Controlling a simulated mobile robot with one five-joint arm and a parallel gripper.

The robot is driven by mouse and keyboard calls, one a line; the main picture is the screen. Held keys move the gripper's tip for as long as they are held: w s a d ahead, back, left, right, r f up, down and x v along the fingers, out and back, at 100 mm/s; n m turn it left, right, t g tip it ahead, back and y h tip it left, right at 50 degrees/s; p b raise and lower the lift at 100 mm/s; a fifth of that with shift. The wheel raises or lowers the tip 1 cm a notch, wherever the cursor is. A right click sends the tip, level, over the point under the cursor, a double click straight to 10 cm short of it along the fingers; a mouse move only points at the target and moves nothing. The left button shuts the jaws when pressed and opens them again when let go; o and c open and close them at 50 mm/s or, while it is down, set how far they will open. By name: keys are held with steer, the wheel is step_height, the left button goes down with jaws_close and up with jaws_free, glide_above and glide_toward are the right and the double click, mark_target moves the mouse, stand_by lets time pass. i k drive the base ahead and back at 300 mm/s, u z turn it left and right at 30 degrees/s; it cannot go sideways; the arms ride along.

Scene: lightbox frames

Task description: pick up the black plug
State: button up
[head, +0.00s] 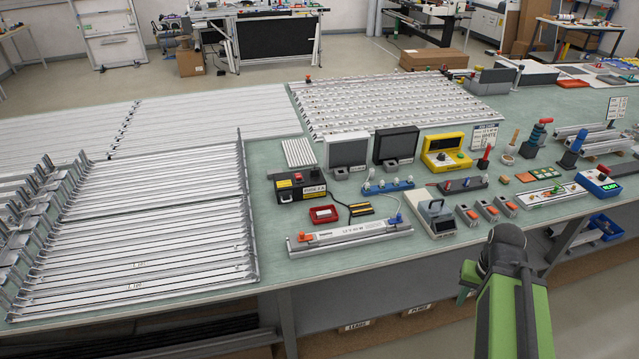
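I cannot make out with certainty which item is the black plug; the small parts on the green workbench (275,235) are too small to tell apart. My green arm with a dark joint reaches up from the bottom right, in front of the bench's front edge. Part of my gripper (468,275) seems to show as a small green piece left of the dark joint; its fingertips cannot be made out, nor whether it is open or shut. No contact with any bench item shows.
Metal channel strips (150,225) cover the bench's left. A black-and-yellow box (299,187), a red tray (324,214), a light bar (350,235), dark-screened units (397,144), a yellow device (446,152) and orange-topped blocks (488,211) crowd the middle and right. Bare green bench lies between them.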

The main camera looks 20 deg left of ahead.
mark_target(314, 172)
steer(key=u, duration=1.1)
steer(key=i, duration=1)
steer(key=z, duration=0.1)
steer(key=k, duration=0.5)
steer(key=u, duration=2.55)
steer(key=k, duration=0.2)
steer(key=u, duration=1.4)
